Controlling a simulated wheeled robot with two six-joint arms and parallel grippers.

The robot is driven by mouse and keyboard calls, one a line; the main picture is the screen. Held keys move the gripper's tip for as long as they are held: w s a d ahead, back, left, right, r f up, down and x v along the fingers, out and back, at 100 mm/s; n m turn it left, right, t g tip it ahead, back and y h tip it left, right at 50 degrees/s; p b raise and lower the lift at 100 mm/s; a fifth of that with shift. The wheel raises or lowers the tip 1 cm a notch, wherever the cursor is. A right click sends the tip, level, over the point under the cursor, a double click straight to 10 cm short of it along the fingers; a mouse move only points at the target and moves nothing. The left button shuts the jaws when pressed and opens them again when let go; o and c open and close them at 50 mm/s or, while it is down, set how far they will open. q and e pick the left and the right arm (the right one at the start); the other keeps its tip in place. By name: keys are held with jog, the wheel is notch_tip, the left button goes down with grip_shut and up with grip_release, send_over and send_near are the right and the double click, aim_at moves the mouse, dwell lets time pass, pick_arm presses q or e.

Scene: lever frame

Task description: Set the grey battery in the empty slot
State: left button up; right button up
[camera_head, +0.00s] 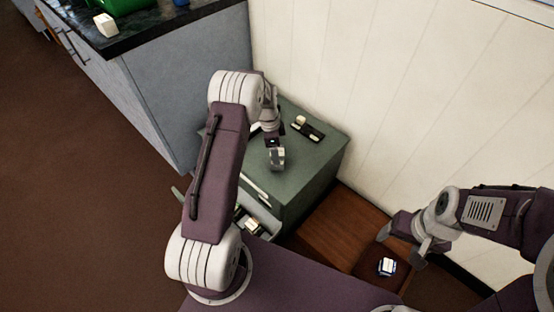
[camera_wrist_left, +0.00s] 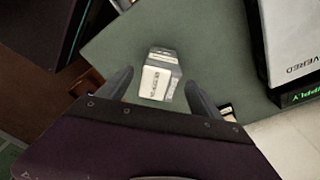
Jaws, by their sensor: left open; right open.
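A pale grey block with a white label, which looks like the grey battery (camera_head: 277,160), is on the green cabinet top in the head view. In the left wrist view the battery (camera_wrist_left: 158,78) lies between my left fingertips. My left gripper (camera_wrist_left: 160,82) is open around it, with gaps at both sides. In the head view the left gripper (camera_head: 272,144) partly covers it. A dark holder (camera_head: 313,132) lies farther back on the cabinet; a pale block sits at its left end and its right part looks empty. My right gripper (camera_head: 404,245) is open and empty at the right.
An open drawer (camera_head: 262,217) at the cabinet's front holds small items. A lettered white box (camera_wrist_left: 292,45) stands close by in the left wrist view. A pale wall (camera_head: 400,90) rises behind.

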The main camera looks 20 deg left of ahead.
pick_arm(q)
jog(key=f, duration=0.1)
jog(key=f+b, duration=0.1)
jog(key=f, duration=0.1)
jog(key=f+b, duration=0.1)
jog(key=f, duration=0.1)
jog(key=shift+w+d+f, duration=0.1)
jog(key=shift+w+d, duration=0.1)
jog(key=shift+d, duration=0.2)
grip_shut()
